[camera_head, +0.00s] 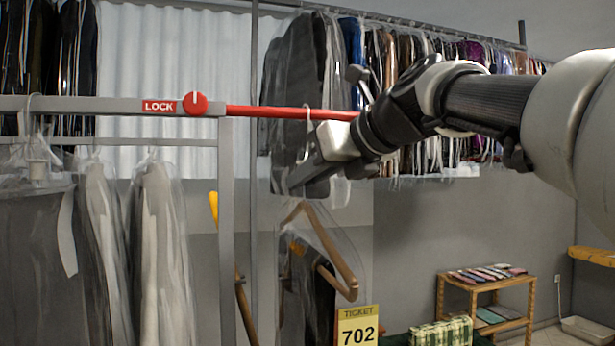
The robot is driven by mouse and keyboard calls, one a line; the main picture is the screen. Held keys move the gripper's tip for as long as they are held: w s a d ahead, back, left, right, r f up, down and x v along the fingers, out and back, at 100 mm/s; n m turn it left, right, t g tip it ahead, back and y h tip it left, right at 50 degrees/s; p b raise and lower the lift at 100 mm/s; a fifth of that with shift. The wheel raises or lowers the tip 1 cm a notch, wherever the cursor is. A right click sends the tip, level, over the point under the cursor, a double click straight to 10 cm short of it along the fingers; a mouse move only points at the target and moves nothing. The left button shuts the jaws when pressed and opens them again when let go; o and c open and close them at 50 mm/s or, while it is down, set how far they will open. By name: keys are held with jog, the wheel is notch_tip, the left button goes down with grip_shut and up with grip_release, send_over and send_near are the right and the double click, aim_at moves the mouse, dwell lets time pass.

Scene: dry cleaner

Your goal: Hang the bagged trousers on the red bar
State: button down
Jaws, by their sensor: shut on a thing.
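The bagged trousers (316,295) hang from a wooden hanger (335,265) in clear plastic, at lower centre. A yellow ticket reading 702 (357,326) shows at their lower right. My gripper (300,178) reaches in from the right, just below the red bar (270,112), and is shut on the hanger's upper part. The thin hook (307,122) rises above the gripper to the height of the red bar. I cannot tell whether it rests over the bar or is in front of it. The grip itself is partly hidden by the fingers.
A grey rail (70,104) with a red LOCK knob (195,103) joins the bar's left end. Bagged garments (160,250) hang at left, others (400,60) behind on a back rail. A small wooden shelf (485,285) stands lower right. The bar left of my gripper is clear.

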dwell(0.3)
jog(key=c, duration=1.6)
grip_release()
jog(key=shift+f, duration=0.2)
jog(key=v, duration=1.7)
jog(key=shift+s+d+r, duration=0.1)
jog(key=shift+d+r, duration=0.1)
jog(key=shift+r, duration=0.05)
jog(key=shift+s, duration=0.1)
jog(key=s+d, duration=0.1)
jog(key=s, duration=0.4)
jog(key=s+d+p, duration=0.1)
jog(key=s+d, duration=0.1)
jog(key=s, duration=0.3)
jog(key=s+d, duration=0.1)
jog(key=s, duration=0.4)
jog(key=shift+s+d+p, duration=0.1)
jog(key=shift+d+p, duration=0.1)
jog(key=shift+p, duration=0.1)
